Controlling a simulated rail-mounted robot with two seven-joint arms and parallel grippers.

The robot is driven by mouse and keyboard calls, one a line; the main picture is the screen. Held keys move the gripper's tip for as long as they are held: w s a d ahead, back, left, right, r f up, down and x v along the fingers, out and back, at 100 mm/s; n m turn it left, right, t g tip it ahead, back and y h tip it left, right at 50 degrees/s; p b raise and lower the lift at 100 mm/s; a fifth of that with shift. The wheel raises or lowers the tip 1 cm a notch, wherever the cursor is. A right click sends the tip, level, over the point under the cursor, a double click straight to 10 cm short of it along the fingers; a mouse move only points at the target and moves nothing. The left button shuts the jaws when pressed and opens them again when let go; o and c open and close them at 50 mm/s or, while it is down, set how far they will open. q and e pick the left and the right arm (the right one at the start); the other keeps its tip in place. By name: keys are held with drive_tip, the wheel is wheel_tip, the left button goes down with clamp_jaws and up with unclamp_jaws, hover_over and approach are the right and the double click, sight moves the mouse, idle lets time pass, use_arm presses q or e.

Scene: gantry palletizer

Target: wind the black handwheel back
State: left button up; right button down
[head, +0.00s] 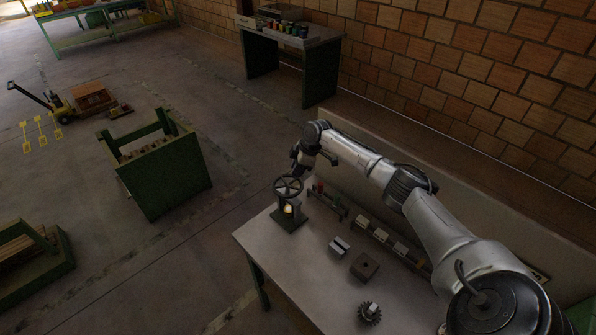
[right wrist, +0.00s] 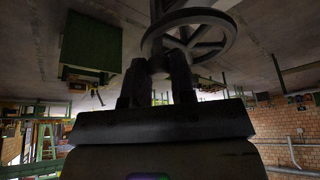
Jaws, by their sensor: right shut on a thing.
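The black handwheel (head: 288,186) is a spoked ring lying level on top of a dark stand at the left end of the workbench. A small lit yellowish patch (head: 288,209) shows in the stand below it. My right gripper (head: 299,174) is at the wheel's far right edge, its fingers hardly visible in the head view. In the right wrist view the fingers (right wrist: 161,62) are shut on the rim of the handwheel (right wrist: 222,38), with hub and spokes to the right. My left gripper is not in view.
The workbench (head: 318,275) also holds a metal block (head: 340,246), a dark square block (head: 364,267), a gear (head: 370,313) and a row of small parts by the back panel. My right arm spans the bench's back side. Green crates stand on the floor to the left.

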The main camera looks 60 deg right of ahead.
drive_tip(key=shift+w+f+n+y+b, duration=0.3)
drive_tip(key=shift+w+n+b, duration=0.2)
drive_tip(key=shift+n+b, duration=0.5)
drive_tip(key=shift+w+r+n+g+b, duration=0.25)
drive_tip(key=shift+n+g+b, duration=0.15)
drive_tip(key=shift+n+b, duration=0.25)
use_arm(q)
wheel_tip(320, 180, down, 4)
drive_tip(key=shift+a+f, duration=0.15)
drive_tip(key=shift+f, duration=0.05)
use_arm(e)
drive_tip(key=c, duration=1)
unclamp_jaws()
drive_tip(key=shift+r, duration=0.1)
drive_tip(key=shift+d, duration=0.1)
